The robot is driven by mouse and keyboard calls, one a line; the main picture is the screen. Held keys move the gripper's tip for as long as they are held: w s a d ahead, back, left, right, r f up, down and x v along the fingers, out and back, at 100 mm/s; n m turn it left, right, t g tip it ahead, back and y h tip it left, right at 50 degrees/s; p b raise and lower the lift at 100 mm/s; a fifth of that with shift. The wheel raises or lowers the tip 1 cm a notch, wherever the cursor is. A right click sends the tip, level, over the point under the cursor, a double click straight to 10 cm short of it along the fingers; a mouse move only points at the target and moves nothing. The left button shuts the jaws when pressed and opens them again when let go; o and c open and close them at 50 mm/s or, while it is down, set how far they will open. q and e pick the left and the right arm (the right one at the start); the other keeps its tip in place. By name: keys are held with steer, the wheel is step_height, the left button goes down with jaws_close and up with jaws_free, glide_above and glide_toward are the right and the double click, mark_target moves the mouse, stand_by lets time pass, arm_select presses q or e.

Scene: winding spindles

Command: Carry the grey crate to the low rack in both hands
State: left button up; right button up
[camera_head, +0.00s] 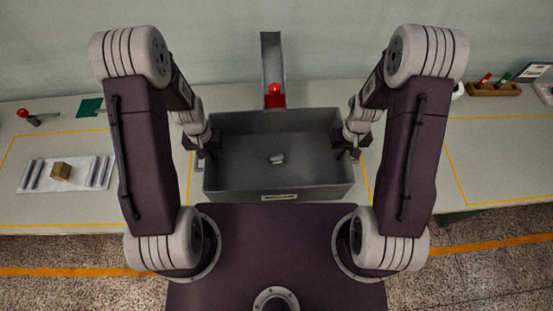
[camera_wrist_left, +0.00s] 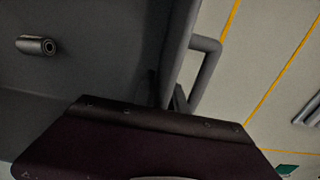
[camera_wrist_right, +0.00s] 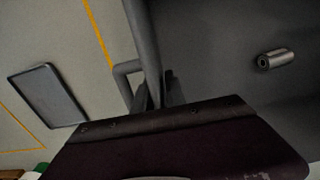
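The grey crate (camera_head: 235,188) is an open box on the worktable in the middle of the head view, with a label on its front. One small grey spindle (camera_head: 277,158) lies inside it; it also shows in the left wrist view (camera_wrist_left: 36,46) and the right wrist view (camera_wrist_right: 275,59). My left gripper (camera_head: 202,153) is at the crate's left wall by the side handle (camera_wrist_left: 208,62). My right gripper (camera_head: 349,152) is at the right wall by the other handle (camera_wrist_right: 122,76). My wrists hide most of the fingertips, so their grip is unclear. I cannot identify a low rack.
Behind the crate stands a narrow grey channel (camera_head: 272,55) with a red-knobbed part (camera_head: 275,98). At left lie a white tray (camera_head: 40,185) with bars and a brown block (camera_head: 61,171). A wooden holder (camera_head: 494,90) stands far right. A flat dark panel (camera_wrist_right: 48,96) lies right of the crate.

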arm_select(q)
jaws_close()
arm_select(e)
jaws_close()
arm_select(q)
steer(key=shift+r, duration=0.1)
arm_select(e)
steer(key=shift+w+r, duration=0.1)
stand_by(1.1)
